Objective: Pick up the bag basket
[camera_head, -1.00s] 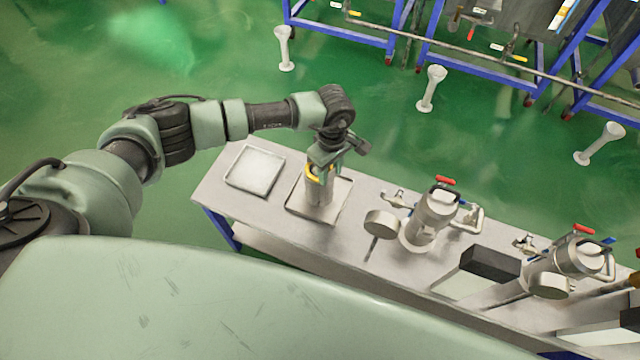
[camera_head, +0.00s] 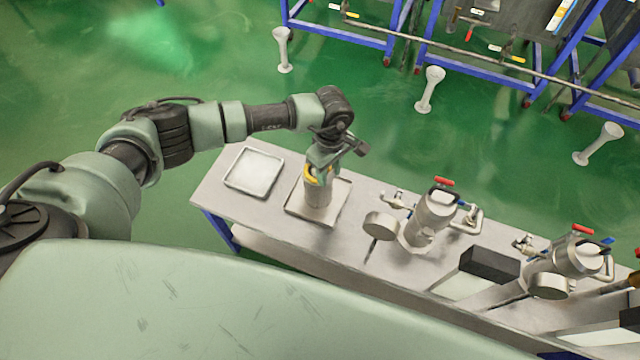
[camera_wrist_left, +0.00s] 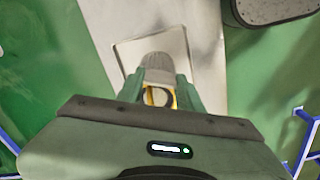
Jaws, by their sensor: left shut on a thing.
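The bag basket (camera_head: 318,208) is a grey metal cylinder with a yellow part at its top. It is at the second tray (camera_head: 331,217) on the metal table; I cannot tell whether its bottom touches the tray. My left gripper (camera_head: 318,177) comes down from above and is shut on the basket's yellow top. In the left wrist view, the basket (camera_wrist_left: 157,64) lies beyond the fingers, and the yellow part is between the fingers of my left gripper (camera_wrist_left: 160,92). My right gripper is not in view.
An empty square tray (camera_head: 253,172) lies at the table's left end. A steel housing with a red handle (camera_head: 432,218) stands right of the basket, with a second one (camera_head: 570,262) farther right. A dark block (camera_head: 490,263) sits between them.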

